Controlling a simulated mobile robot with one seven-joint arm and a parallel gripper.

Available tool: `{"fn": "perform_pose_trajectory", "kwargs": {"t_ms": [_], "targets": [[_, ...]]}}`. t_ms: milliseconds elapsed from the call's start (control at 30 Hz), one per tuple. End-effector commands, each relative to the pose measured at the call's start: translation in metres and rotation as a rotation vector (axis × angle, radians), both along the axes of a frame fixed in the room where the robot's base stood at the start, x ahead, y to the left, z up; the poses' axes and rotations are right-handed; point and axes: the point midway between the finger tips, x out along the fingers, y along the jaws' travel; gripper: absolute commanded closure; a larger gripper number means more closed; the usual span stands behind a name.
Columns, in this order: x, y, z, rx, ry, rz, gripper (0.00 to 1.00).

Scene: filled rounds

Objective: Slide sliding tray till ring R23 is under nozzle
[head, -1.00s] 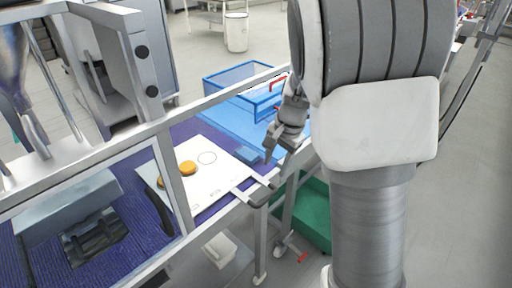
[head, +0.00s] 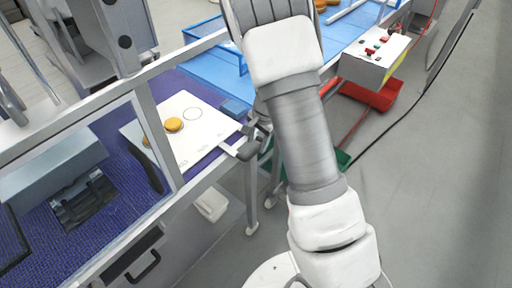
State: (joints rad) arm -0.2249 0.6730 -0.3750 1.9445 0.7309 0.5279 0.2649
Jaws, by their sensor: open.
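The white sliding tray (head: 205,138) lies on the purple belt, reaching toward the frame's near rail. Small labels on the tray are too small to read, so I cannot tell which ring is R23. A grey handle (head: 247,150) sticks out at the tray's near right end. My gripper (head: 259,132) is close to this handle, open, partly hidden by my arm; contact cannot be told. The nozzle is not clearly visible.
A metal frame post (head: 158,135) and rail stand around the belt. A control box with buttons (head: 376,56) stands right. The grey floor at right is mostly clear.

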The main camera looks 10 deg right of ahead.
Motion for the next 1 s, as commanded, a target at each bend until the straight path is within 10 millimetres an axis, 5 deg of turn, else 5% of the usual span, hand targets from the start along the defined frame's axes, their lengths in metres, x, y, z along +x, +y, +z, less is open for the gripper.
{"fn": "perform_pose_trajectory", "kwargs": {"t_ms": [200, 600, 900, 1000], "targets": [[0.004, 0.002, -0.027, 0.000, 0.001, -0.002, 0.48], [0.005, 0.003, -0.033, 0.001, -0.001, -0.001, 0.48], [0.005, 0.003, -0.033, 0.001, -0.001, -0.001, 1.00], [0.005, 0.003, -0.033, 0.000, 0.000, -0.001, 1.00]]}}
